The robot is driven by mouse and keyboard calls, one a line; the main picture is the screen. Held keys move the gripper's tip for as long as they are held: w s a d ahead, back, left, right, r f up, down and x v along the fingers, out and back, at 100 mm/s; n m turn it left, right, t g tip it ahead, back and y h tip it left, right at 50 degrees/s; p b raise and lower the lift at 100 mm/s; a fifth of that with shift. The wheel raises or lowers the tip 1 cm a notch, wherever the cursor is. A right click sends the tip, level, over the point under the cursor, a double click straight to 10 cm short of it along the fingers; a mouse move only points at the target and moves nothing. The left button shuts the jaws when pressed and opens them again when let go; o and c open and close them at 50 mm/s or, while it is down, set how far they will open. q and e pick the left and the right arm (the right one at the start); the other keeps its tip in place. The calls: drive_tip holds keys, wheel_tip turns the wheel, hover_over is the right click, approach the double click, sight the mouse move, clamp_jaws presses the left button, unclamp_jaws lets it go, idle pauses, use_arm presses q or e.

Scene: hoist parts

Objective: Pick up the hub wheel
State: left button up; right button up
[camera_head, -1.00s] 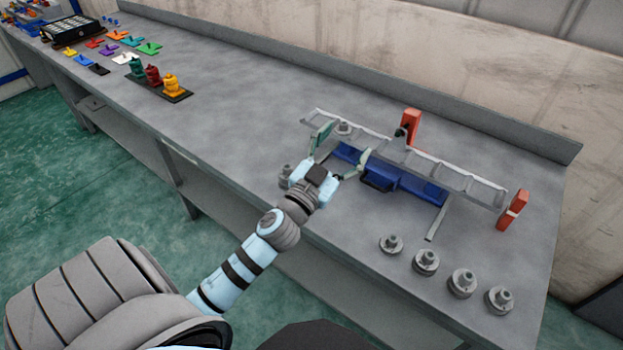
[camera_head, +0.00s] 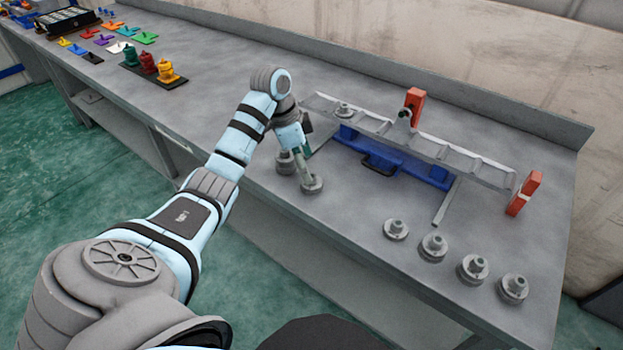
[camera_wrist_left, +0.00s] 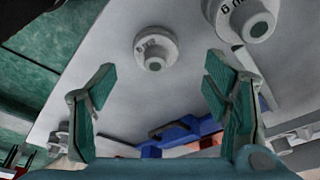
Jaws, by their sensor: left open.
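Grey hub wheels with raised central hubs stand on the bench. Two are at my left gripper (camera_head: 296,162): one hub wheel (camera_head: 285,165) by the front edge and another hub wheel (camera_head: 312,186) to its right. My left gripper points down, open and empty, its fingers partly covering both wheels. In the left wrist view, a hub wheel marked in mm (camera_wrist_left: 156,47) lies beyond and between the spread fingertips (camera_wrist_left: 154,85). A second hub wheel marked 6 (camera_wrist_left: 245,20) is at the upper right. Which wheel is meant is not clear. My right gripper is out of view.
A blue handled tool or case (camera_head: 385,160) lies underneath. Several hub wheels (camera_head: 433,246) line the right front. Bench at left middle is clear.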

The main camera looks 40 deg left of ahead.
sight(312, 176)
use_arm(q)
drive_tip(key=x, duration=0.3)
drive_tip(key=b+x, duration=0.1)
drive_tip(key=x, duration=0.1)
drive_tip(key=shift+d, duration=0.35)
drive_tip(key=c, duration=1.6)
